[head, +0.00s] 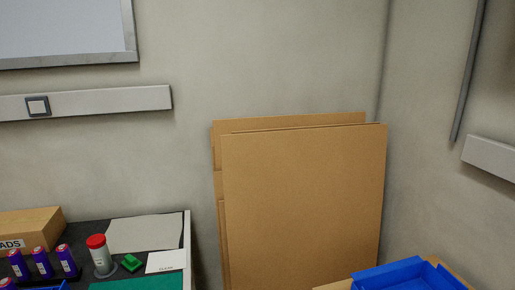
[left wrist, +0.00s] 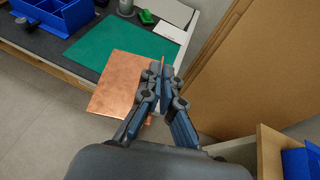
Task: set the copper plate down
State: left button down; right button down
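The copper plate (left wrist: 115,88) shows in the left wrist view as a flat, shiny, reddish sheet. My left gripper (left wrist: 163,72) is shut on its right side, and a thin copper edge shows between the fingertips. The fingers hide part of the plate. In this view the plate overlaps the front edge of the dark bench and the near part of the green mat (left wrist: 108,45); its height above them is hard to tell. The mat's far part also shows in the head view (head: 138,284). Neither gripper is in the head view.
Cardboard sheets (head: 300,205) lean on the wall right of the bench. On the bench are a red-lidded jar (head: 102,258), a green piece (head: 132,263), a white card (head: 166,262), purple cylinders (head: 42,263) and a blue bin (left wrist: 62,15). Another blue bin (head: 408,277) is lower right.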

pick_arm(q)
jog(key=shift+w+r, duration=0.25)
jog(key=shift+r, duration=0.05)
jog(key=w+m+h, duration=0.1)
jog(key=h, duration=0.1)
jog(key=w+m+t+h, duration=0.1)
jog(key=m+h, duration=0.1)
jog(key=w+m+h, duration=0.1)
jog(key=m+h, duration=0.1)
jog(key=shift+w+f+t, duration=0.1)
jog(key=shift+w+t, duration=0.1)
jog(key=shift+t, duration=0.1)
